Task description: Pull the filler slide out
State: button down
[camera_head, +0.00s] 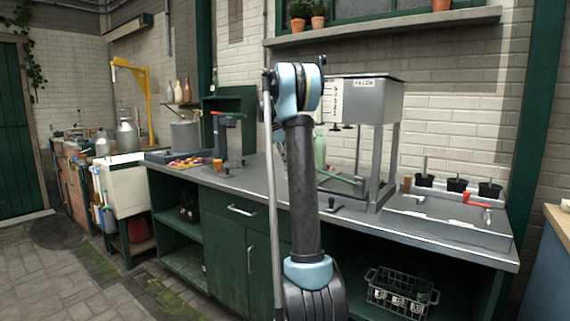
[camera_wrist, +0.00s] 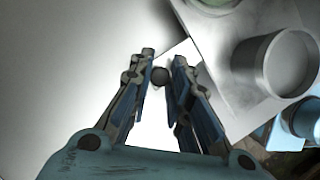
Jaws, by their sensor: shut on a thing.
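The filler (camera_head: 375,101) is a grey metal tank on legs on the counter, with a label and a white scale strip on its front. Its lower left part is partly covered by my arm. In the wrist view my gripper (camera_wrist: 164,60) has its two fingers on either side of a small dark round knob (camera_wrist: 160,76), closed on it. A bright plate edge lies behind the knob. I cannot make out the whole slide, and the head view hides my fingers behind the arm.
In the wrist view a grey plate with round cylindrical parts (camera_wrist: 285,65) lies right of the fingers. On the counter (camera_head: 260,183) stand a green bottle (camera_head: 320,150), black pots (camera_head: 457,185) and a red-handled tool (camera_head: 477,201). A wire basket (camera_head: 400,290) sits below.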

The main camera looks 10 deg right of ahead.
jog(key=c, duration=1.5)
grip_release()
jog(key=v, duration=1.1)
jog(key=shift+a+r, duration=0.1)
jog(key=shift+r, duration=0.3)
